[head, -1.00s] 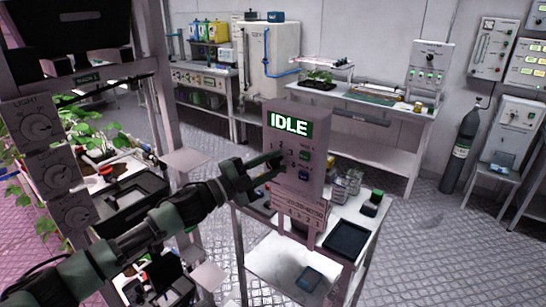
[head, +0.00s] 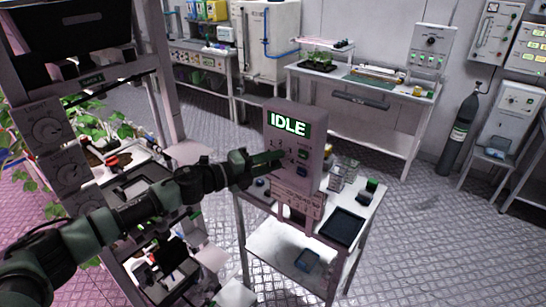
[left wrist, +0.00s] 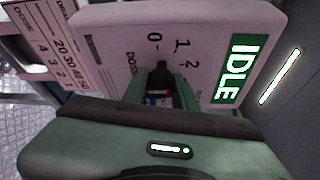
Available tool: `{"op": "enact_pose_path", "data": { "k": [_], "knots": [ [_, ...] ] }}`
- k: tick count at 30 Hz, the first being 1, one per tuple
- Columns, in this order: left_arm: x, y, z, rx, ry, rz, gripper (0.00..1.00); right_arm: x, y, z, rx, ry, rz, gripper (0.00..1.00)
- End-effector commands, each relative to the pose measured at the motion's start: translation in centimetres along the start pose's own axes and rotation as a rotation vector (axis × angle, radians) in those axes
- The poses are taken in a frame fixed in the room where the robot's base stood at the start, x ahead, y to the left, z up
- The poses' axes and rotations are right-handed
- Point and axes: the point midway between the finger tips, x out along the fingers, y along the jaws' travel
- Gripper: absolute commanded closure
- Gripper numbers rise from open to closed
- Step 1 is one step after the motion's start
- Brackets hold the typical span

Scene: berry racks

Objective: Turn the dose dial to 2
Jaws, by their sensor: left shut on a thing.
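The dose dial (left wrist: 160,72) is a small dark knob on the face of a pale dosing box (head: 311,172). The box shows IDLE on a green display (head: 289,124). In the left wrist view, the printed numbers 0, 1 and 2 show around the knob; its other numbers and its pointer are hidden or too small to read. My left gripper (left wrist: 158,84) is shut on the dial, one green finger on each side. In the head view my left gripper (head: 272,160) reaches the box face from the left and covers the dial. My right gripper is not in view.
The box stands over a small white cart (head: 268,238) with a black tray (head: 343,229) and a blue item (head: 307,260) on its lower shelf. A rack (head: 160,90) with light dials stands left. A bench (head: 350,118) stands behind. Patterned floor is clear on the right.

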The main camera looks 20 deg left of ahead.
Motion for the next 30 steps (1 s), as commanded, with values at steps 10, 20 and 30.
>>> {"op": "enact_pose_path", "data": {
  "k": [10,20,30],
  "knots": [
    [0.0,0.2,-0.1,0.015,0.001,0.008,1.00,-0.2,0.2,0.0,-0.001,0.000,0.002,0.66],
    [0.0,0.1,-0.1,0.013,0.001,0.007,0.51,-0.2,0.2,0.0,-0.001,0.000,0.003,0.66],
    [-1.1,0.4,0.0,0.014,-0.001,0.007,0.51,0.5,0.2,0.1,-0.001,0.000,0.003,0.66]
  ]
}}
